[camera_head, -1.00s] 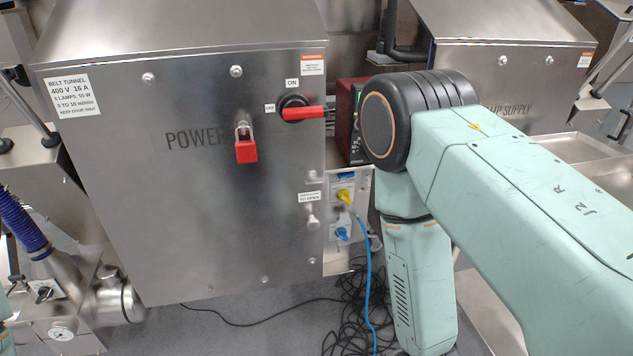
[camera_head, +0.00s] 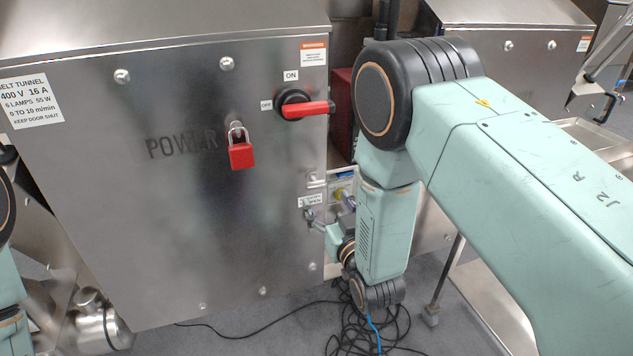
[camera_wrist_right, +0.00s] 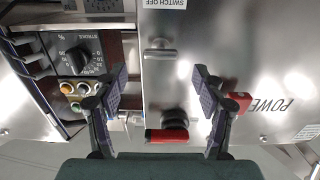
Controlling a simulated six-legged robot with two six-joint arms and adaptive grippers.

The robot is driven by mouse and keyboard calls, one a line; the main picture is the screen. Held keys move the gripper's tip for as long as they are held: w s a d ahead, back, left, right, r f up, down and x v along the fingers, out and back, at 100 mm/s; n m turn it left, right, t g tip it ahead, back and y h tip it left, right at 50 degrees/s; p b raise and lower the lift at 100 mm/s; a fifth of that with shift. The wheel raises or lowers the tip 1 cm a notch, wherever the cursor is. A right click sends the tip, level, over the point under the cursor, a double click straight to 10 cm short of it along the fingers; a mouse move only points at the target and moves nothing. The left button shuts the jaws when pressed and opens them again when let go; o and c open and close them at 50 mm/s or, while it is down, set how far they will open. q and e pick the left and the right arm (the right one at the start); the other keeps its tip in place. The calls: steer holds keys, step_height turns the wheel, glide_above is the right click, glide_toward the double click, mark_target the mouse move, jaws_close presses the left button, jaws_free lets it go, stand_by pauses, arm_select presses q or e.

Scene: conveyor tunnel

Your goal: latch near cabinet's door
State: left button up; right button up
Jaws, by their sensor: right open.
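The near cabinet's door (camera_head: 240,250) is a steel panel marked POWER. It looks flush with its frame, but I cannot tell whether it is fully shut. A small metal latch handle (camera_head: 316,181) sits near its right edge, above a small label. In the right wrist view the latch handle (camera_wrist_right: 160,50) is a short bar lying across the picture, just beyond the fingertips. My right gripper (camera_head: 328,213) is at the door's right edge, just below the latch handle. In the right wrist view its fingers (camera_wrist_right: 160,80) are apart with nothing held. My left gripper is out of view.
A red rotary switch handle (camera_head: 305,109) points right, and a red padlock (camera_head: 241,155) hangs from the door. A control panel with knob (camera_wrist_right: 78,60) lies beside the door edge. Black cables (camera_head: 365,325) and a blue one lie on the floor.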

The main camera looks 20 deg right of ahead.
mark_target(318, 186)
steer(key=w+b, duration=0.2)
steer(key=w, duration=0.4)
steer(key=shift+a, duration=0.1)
steer(key=shift+w+a+r, duration=0.1)
steer(key=shift+w+r, duration=0.2)
steer(key=shift+w, duration=0.3)
steer(key=shift+w+f, duration=0.1)
steer(key=shift+c, duration=0.4)
steer(key=shift+c, duration=1.4)
steer(key=c, duration=0.8)
